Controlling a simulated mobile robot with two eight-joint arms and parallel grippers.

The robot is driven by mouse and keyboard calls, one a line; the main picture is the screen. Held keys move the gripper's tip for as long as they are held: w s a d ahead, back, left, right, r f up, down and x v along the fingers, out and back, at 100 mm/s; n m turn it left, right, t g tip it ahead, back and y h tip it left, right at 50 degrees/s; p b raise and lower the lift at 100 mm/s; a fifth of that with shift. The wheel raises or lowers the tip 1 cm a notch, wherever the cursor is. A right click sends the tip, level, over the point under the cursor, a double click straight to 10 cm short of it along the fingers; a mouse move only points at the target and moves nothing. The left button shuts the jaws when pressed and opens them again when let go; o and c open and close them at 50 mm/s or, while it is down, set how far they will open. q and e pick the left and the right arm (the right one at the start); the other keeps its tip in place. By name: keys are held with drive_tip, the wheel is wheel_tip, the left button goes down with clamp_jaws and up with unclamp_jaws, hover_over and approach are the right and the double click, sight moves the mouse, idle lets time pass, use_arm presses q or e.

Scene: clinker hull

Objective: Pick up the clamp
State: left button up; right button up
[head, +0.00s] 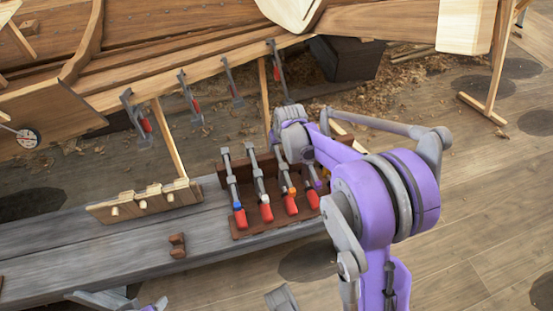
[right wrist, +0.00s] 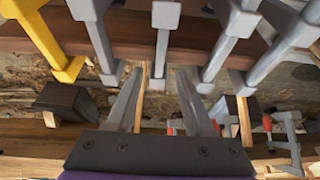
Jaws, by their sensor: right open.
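Several bar clamps with grey bars and red handles stand in a brown wooden rack (head: 248,233) on the bench; one is the leftmost clamp (head: 232,188). My right arm covers the right end of the rack in the head view. In the right wrist view my right gripper (right wrist: 160,76) is open and empty, its two grey fingers pointing at a row of clamps. A grey clamp bar (right wrist: 162,45) stands ahead of the gap between the fingertips; contact cannot be told. A yellow clamp (right wrist: 46,40) is at the left there.
The grey bench (head: 60,250) also bears a pegged wooden block (head: 145,202) and a small brown piece (head: 177,246). Behind it is the wooden hull (head: 180,50), with several clamps (head: 190,98) on its lower plank edge. Wooden props lean between bench and hull.

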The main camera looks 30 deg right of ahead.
sight(278, 151)
drive_tip(key=shift+b+x, duration=0.65)
drive_tip(key=shift+x, duration=1.95)
drive_tip(key=shift+s, duration=0.1)
drive_tip(key=shift+f, duration=0.3)
clamp_jaws()
